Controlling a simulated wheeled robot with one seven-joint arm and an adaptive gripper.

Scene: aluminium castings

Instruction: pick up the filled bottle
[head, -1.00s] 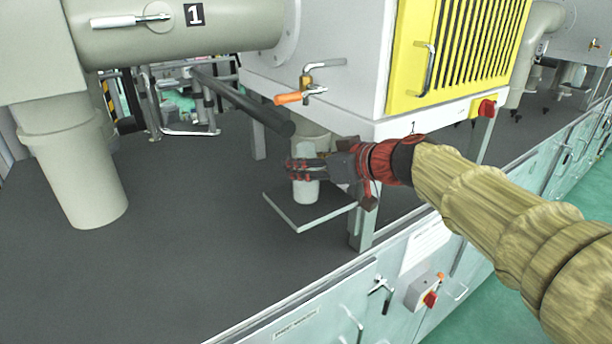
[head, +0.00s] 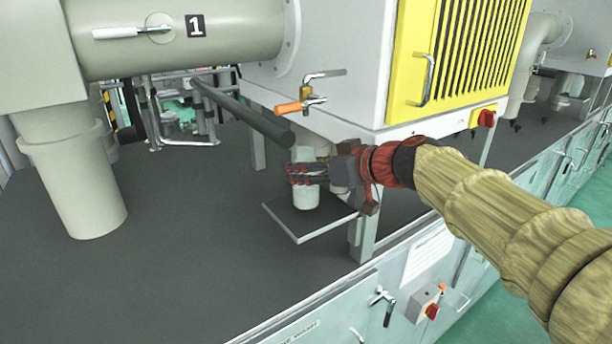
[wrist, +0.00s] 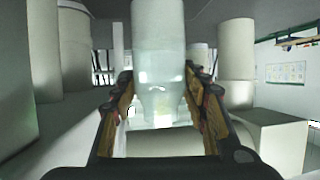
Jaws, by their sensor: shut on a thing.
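The pale, whitish bottle (head: 306,197) stands upright at the small grey platform (head: 311,228) under the machine's grey pipe outlet. My gripper (head: 305,174) reaches in from the right, its red and dark fingers shut around the bottle's middle. In the wrist view the bottle (wrist: 160,45) shows as a translucent pale body between the two fingers (wrist: 163,112). The fingers cover part of the bottle in the head view. I cannot tell whether its base touches the platform or hangs just above it.
A machine leg (head: 365,228) stands close on the right. The dark worktop (head: 190,260) is free to the left.

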